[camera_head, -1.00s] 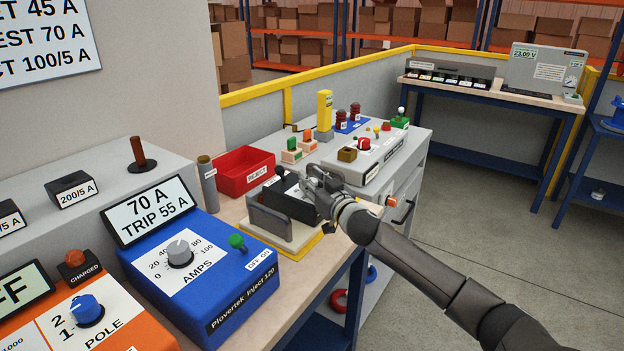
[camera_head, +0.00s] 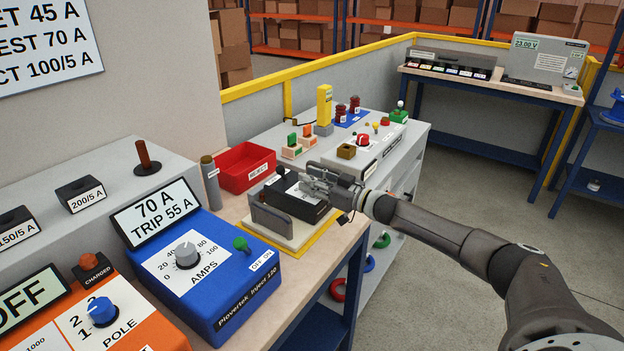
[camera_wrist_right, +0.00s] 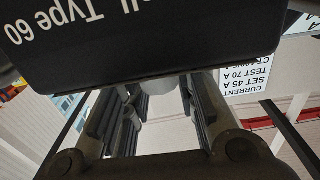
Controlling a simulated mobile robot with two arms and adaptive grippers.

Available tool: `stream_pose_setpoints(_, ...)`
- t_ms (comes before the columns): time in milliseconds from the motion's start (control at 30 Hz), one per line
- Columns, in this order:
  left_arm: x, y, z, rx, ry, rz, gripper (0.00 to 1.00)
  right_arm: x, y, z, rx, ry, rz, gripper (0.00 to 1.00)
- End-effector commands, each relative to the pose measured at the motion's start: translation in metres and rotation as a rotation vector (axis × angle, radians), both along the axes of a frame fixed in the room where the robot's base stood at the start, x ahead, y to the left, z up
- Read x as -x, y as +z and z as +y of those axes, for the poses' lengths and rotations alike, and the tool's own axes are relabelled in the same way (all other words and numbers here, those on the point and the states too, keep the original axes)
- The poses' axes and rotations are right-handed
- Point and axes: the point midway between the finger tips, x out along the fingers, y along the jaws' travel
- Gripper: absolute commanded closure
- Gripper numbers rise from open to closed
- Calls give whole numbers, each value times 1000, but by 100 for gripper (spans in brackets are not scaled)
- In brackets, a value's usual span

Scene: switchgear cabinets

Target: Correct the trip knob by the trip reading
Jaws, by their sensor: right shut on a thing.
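A black relay block (camera_head: 292,204) sits in a stand with a pale base (camera_head: 296,232) on the bench. In the right wrist view its dark face (camera_wrist_right: 120,45) fills the top, with upside-down lettering "Type 60". My right gripper (camera_head: 316,184) is at the block's right side, shut on a small pale round knob (camera_wrist_right: 160,90) that is mostly hidden by the fingers and the block. The knob's scale cannot be seen. The blue injector (camera_head: 225,300) has a display (camera_head: 155,212) reading "70 A TRIP 55 A", a grey AMPS knob (camera_head: 187,255) and a green switch (camera_head: 241,244). My left gripper is out of view.
The wall sign (camera_head: 45,40) reads 45 A, TEST 70 A and 100/5 A. A red REJECT bin (camera_head: 245,168) stands behind the stand. An orange unit (camera_head: 110,325) with a blue POLE knob (camera_head: 102,311) is at the lower left. Open floor (camera_head: 470,230) lies to the right.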

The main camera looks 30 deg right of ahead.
Motion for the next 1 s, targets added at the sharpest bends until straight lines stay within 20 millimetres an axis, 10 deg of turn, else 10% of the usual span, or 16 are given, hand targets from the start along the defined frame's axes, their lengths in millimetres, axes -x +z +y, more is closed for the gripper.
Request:
stream_pose_setpoints(400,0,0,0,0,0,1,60,0,1,0,-1,5,-2,98)
stream_pose_setpoints(433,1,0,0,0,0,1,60,0,1,0,-1,5,-2,70)
stream_pose_setpoints(600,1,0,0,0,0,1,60,0,1,0,-1,5,-2,51)
stream_pose_setpoints(1000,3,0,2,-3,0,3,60,4,0,-3,-1,3,0,51)
